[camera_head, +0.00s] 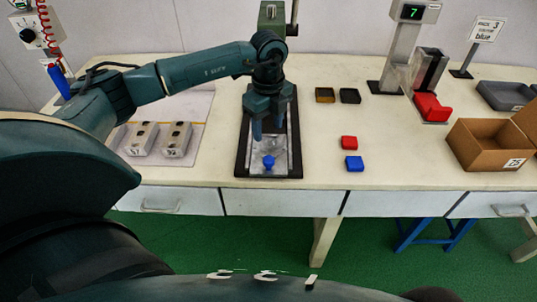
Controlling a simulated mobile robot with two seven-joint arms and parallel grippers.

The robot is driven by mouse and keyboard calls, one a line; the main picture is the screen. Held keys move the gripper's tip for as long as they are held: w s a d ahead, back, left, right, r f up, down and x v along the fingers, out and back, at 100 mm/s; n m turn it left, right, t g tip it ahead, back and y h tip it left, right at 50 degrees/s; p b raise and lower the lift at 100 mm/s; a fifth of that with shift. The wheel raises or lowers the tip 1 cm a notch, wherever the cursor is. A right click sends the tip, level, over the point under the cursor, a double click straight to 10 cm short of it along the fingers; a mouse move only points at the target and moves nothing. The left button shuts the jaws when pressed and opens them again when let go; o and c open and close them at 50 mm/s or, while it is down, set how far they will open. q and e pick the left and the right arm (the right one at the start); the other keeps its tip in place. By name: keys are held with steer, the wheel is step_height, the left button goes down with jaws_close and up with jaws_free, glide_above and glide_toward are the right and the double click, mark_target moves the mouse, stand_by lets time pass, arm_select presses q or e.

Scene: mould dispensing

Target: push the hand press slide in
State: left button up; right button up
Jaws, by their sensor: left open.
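The hand press has a dark base frame (241,160) and a grey-green upper part (272,18), partly hidden behind my left arm. Its silver slide (283,160) lies at the front of the base, with a blue knob (268,161) near the front edge. My left gripper (268,128) points down over the slide, just behind the knob in the picture. Its two fingers are apart, with nothing seen between them. Whether the fingertips touch the slide I cannot tell. The rear of the slide is hidden by the gripper. My right gripper is not in view.
Two metal moulds (142,139) (177,140) lie left of the press. A red block (349,142) and a blue block (354,163) lie to its right. Two small dark trays (325,95) (350,96) stand behind them. A cardboard box (480,158) is far right. The table (400,150) is clear between.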

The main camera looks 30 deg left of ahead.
mark_target(269, 159)
arm_select(q)
step_height(269, 159, down, 11)
steer(key=shift+d+p, duration=0.1)
steer(key=shift+p, duration=0.4)
steer(key=shift+c, duration=0.4)
jaws_close()
